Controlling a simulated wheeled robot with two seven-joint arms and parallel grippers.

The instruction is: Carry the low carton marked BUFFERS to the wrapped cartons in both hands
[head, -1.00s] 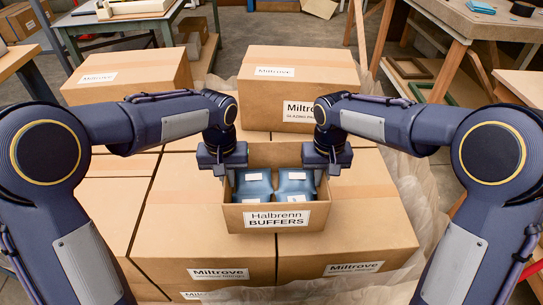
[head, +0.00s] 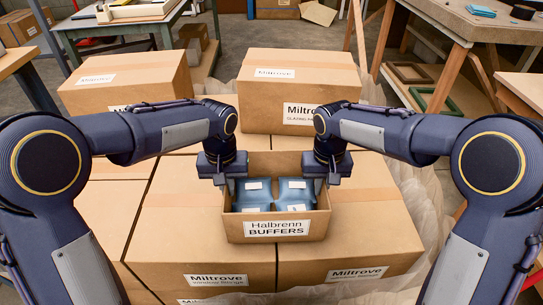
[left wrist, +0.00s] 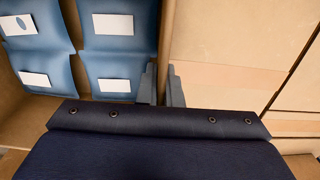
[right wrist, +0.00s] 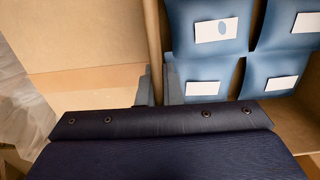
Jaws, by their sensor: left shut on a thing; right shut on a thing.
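The low open carton marked Halbrenn BUFFERS (head: 230,229) is in the middle of the head view, with several blue packs (head: 254,194) with white labels inside. My left gripper (head: 229,188) is shut on its left wall, and my right gripper (head: 327,186) is shut on its right wall. In the left wrist view the fingers (left wrist: 161,86) straddle the wall's edge. In the right wrist view the fingers (right wrist: 159,86) do the same. The carton is level, over the wrapped Miltrove cartons (head: 200,235); I cannot tell whether it touches them.
Two taller Miltrove cartons stand on the stack behind, one at left (head: 125,85) and one at centre right (head: 290,95). Clear wrap (head: 425,200) hangs loosely at the stack's right side. A wooden workbench (head: 470,30) stands at back right. Carton tops either side are bare.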

